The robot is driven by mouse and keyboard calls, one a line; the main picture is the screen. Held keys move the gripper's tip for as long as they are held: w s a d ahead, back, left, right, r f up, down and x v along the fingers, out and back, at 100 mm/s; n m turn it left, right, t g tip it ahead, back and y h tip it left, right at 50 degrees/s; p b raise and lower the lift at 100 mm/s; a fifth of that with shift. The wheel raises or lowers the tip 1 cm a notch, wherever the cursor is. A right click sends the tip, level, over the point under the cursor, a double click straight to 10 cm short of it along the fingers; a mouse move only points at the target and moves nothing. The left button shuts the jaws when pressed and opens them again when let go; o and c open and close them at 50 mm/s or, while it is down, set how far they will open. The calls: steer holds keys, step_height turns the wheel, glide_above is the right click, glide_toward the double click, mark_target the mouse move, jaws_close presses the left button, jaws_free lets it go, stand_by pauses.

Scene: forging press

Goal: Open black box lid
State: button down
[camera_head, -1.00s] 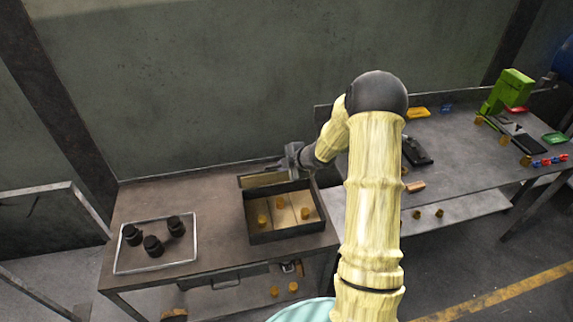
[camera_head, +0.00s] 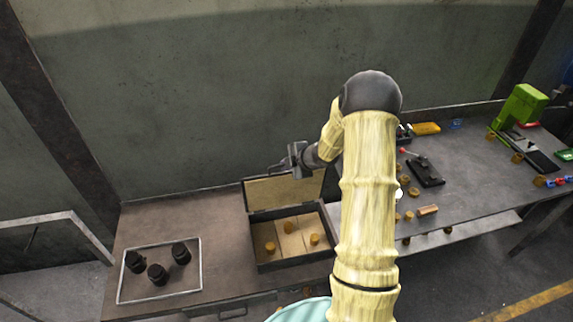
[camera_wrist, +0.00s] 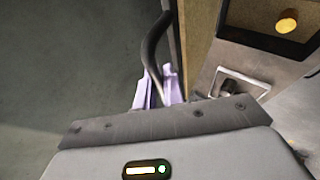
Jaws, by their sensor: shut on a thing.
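The black box (camera_head: 293,262) stands on the left table, with its lid (camera_head: 283,190) raised and leaning back at its far side, near the wall. The lid's inner face is tan. Inside the box are several light compartments with small orange-brown pieces (camera_head: 270,247). My gripper (camera_head: 285,163) is at the top edge of the lid. In the wrist view its pale fingers (camera_wrist: 157,92) are closed around a dark curved handle (camera_wrist: 152,50) on the lid, and the lid's edge (camera_wrist: 198,35) stands beside them.
A light-rimmed tray (camera_head: 200,262) with black cylindrical parts (camera_head: 158,274) stands left of the box. The right table (camera_head: 465,175) carries a green machine (camera_head: 522,108), a black fixture (camera_head: 425,172) and small parts. The wall is close behind the lid.

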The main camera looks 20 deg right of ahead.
steer(key=shift+a, duration=0.1)
steer(key=c, duration=1.5)
jaws_free()
steer(key=shift+s+r, duration=0.1)
steer(key=b+v, duration=0.1)
steer(key=v, duration=1.6)
steer(key=shift+r+b, duration=0.1)
steer(key=shift+b, duration=0.25)
steer(key=shift+d, duration=0.25)
